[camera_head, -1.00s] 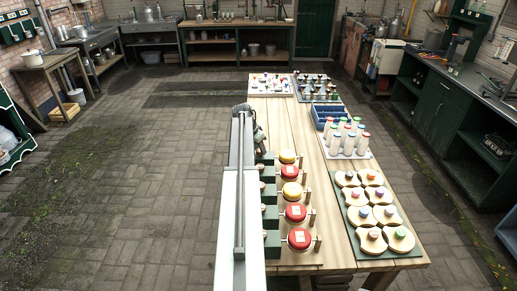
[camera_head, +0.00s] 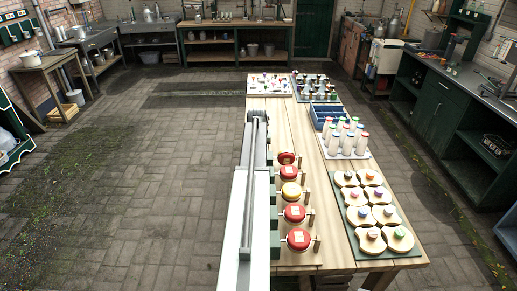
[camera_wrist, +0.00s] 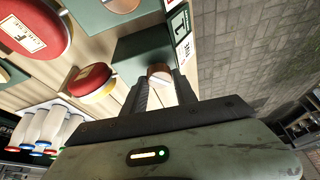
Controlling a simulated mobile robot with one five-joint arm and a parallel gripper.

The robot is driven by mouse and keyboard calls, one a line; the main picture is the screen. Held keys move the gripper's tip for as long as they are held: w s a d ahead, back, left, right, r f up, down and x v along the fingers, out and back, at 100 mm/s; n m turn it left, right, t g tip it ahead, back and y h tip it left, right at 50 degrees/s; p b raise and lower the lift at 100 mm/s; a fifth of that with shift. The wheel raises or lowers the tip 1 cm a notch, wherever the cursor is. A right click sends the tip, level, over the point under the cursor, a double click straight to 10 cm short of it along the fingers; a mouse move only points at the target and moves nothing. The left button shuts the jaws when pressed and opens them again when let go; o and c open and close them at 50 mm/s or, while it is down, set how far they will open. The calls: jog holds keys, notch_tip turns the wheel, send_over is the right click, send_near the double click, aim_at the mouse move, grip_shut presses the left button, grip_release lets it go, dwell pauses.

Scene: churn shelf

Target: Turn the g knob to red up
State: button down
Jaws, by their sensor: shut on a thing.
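My gripper (camera_wrist: 160,84) is shut on a small round wooden knob (camera_wrist: 158,72) with a pale stripe, beside a green block (camera_wrist: 137,52), in the wrist view. In the head view the tilted red disc (camera_head: 286,158) is at the far end of a row of discs on the plank table (camera_head: 315,235). My arm hides the gripper and the knob there. I cannot read a letter g on the labels (camera_wrist: 180,24).
The floor left of the table is clear.

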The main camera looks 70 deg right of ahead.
jog(key=n+t, duration=0.1)
jog(key=n, duration=0.3)
jog(key=shift+t+y, duration=0.4)
jog(key=n+y, duration=0.1)
jog(key=n, duration=0.2)
jog(key=n+t, duration=0.1)
jog(key=n, duration=0.1)
jog(key=shift+n+y, duration=0.4)
jog(key=c, duration=1)
grip_release()
jog(key=shift+s+d, duration=0.1)
